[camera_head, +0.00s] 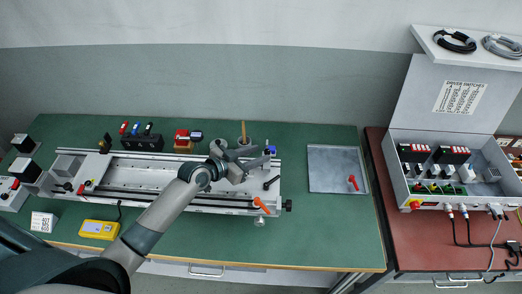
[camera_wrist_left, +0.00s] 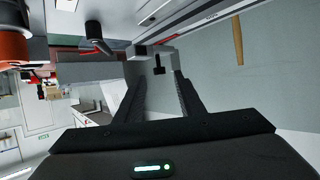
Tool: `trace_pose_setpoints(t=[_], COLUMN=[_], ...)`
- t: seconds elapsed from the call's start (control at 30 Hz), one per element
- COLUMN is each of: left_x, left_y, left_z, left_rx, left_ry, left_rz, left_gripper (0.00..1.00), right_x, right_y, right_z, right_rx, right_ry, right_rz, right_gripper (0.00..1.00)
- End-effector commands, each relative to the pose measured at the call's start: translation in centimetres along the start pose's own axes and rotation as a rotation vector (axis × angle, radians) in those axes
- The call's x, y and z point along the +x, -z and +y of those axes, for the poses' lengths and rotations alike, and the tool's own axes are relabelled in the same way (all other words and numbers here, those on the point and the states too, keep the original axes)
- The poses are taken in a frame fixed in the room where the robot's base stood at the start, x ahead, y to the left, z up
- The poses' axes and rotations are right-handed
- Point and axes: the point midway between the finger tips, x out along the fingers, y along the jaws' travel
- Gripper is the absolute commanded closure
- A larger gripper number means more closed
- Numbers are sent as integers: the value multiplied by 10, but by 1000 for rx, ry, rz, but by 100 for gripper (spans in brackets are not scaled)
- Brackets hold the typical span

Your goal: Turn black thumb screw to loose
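A long silver gantry rail (camera_head: 150,192) lies on the green bench. A black handle (camera_head: 272,183) sits near its right end, and a round black knob (camera_head: 289,206) sticks out at that end. I cannot tell which is the thumb screw. My left gripper (camera_head: 262,157) is over the rail's right end, close above the handle. In the left wrist view my fingers (camera_wrist_left: 158,62) are apart, and a small black T-shaped piece (camera_wrist_left: 158,70) on a pale block shows between them. I see no contact. My right gripper is in neither view.
An orange lever (camera_head: 262,205) is at the rail's front right. A grey tray (camera_head: 325,170) with a red-handled part (camera_head: 352,183) lies to the right. A yellow device (camera_head: 99,229) is at the front left. The front right of the bench is clear.

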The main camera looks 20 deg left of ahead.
Motion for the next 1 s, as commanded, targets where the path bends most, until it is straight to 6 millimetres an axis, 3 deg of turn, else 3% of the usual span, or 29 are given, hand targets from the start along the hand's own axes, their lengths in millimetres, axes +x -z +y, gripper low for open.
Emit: trace_pose_setpoints(t=[0.23,0.6,0.77,1.0], left_x=[20,23,23,22], left_y=[0,0,0,1], left_z=[0,0,0,1], left_rx=[-2,-1,-1,-6], left_ry=[0,0,0,11], left_rz=[0,0,0,-1], left_gripper=[65,65,100,100], right_x=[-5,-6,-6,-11], right_y=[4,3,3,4], right_z=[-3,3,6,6], right_rx=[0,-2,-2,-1], right_ry=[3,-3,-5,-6], right_rz=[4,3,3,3], right_gripper=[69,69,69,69])
